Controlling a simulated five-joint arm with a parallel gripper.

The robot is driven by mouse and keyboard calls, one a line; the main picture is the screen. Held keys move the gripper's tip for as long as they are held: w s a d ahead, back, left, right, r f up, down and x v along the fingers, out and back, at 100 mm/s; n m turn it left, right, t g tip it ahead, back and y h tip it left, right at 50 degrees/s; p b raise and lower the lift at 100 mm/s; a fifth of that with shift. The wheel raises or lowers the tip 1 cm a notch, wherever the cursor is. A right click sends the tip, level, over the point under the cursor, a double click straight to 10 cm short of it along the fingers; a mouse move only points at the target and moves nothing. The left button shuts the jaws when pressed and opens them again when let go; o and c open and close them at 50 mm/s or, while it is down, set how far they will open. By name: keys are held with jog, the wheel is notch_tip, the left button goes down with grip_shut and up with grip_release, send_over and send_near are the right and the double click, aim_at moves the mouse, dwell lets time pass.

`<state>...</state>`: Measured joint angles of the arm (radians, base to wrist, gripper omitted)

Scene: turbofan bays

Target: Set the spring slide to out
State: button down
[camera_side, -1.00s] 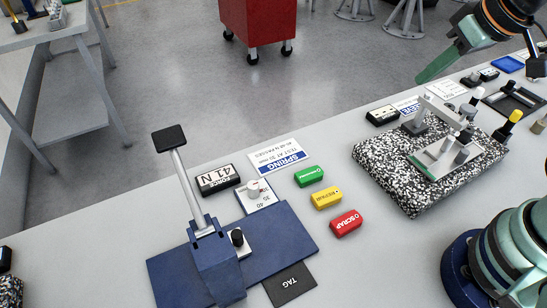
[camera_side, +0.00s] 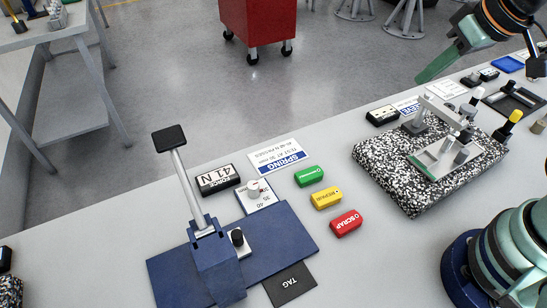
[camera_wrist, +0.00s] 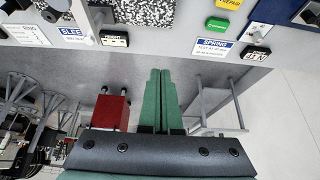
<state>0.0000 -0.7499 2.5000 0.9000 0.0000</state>
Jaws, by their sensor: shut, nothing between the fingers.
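The spring station is a blue press (camera_side: 216,262) with a lever and black pad at the left in the side view. A white scale plate (camera_side: 267,203) with a round pale knob (camera_side: 254,189) sticks out at its far edge, and its numbers are partly readable. I cannot tell which part is the slide. A black knob (camera_side: 237,238) sits on a pale block on the base. A white SPRING card (camera_side: 277,156) lies behind it. My gripper (camera_side: 422,79) has green fingers, is shut and empty, and hangs at upper right, far from the press. Its fingers also show in the wrist view (camera_wrist: 160,74).
A display reading 41 N (camera_side: 218,180) stands beside the plate. Green (camera_side: 309,176), yellow (camera_side: 327,197) and red SCRAP (camera_side: 346,222) blocks lie to its right. A speckled slab (camera_side: 385,181) with a fixture stands between the blocks and my arm. A black TAG plate (camera_side: 290,285) lies in front.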

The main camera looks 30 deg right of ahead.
jog(key=c, duration=0.9)
grip_release()
jog(key=shift+w+a, duration=0.1)
jog(key=shift+a, duration=0.15)
jog(key=shift+o, duration=1.1)
jog(key=w+a+f+n+y, duration=0.1)
jog(key=w+a+n, duration=0.1)
jog(key=a, duration=0.6)
jog(key=shift+w+f+n+g, duration=0.3)
jog(key=shift+f, duration=0.05)
jog(key=n+g+y, duration=0.2)
jog(key=n+y, duration=0.1)
jog(key=n, duration=0.4)
send_near(238, 236)
jog(key=shift+m+h, duration=0.3)
jog(key=x, duration=0.9)
jog(key=shift+w+a+f, duration=0.1)
jog(key=shift+w+a, duration=0.1)
jog(key=shift+a, duration=0.05)
grip_shut()
jog(key=shift+s, duration=0.15)
